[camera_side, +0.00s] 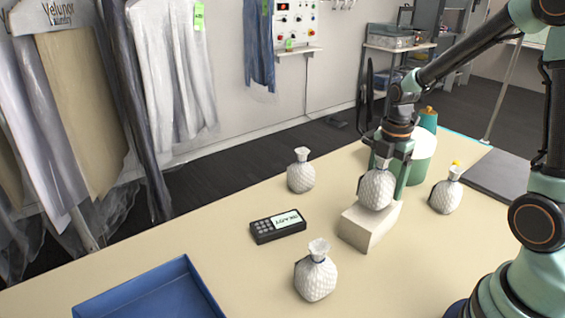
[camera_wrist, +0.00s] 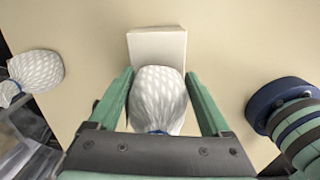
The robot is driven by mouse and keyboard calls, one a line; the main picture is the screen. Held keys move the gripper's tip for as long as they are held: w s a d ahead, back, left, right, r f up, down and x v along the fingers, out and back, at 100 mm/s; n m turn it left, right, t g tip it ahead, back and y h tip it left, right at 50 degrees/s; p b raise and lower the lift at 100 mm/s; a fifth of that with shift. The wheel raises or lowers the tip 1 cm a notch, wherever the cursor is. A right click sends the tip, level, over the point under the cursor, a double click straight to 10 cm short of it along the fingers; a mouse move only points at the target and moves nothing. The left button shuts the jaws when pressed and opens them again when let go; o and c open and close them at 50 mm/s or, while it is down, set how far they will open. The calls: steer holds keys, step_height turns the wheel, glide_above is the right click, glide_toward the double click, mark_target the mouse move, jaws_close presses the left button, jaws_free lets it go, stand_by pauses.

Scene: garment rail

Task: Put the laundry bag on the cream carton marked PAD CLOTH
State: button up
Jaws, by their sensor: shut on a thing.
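My gripper (camera_side: 378,170) points down and is shut on a white quilted laundry bag (camera_side: 376,190), gripping it near its neck. The held bag is upright over the cream carton (camera_side: 362,228); I cannot tell whether its bottom touches the carton's top. In the wrist view the bag (camera_wrist: 158,97) sits between the green fingers (camera_wrist: 160,100), overlapping the near part of the carton (camera_wrist: 157,42). No lettering on the carton can be read.
Similar white bags stand behind the carton (camera_side: 301,172), in front (camera_side: 316,272) and to its right, the last with a yellow tie (camera_side: 446,192). A dark keypad device (camera_side: 278,227) lies left. A blue tray (camera_side: 150,293) is front left. A green-and-white cylinder (camera_side: 421,152) stands behind my gripper.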

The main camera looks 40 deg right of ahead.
steer(key=shift+f, duration=0.7)
steer(key=shift+f, duration=0.15)
steer(key=o, duration=1.6)
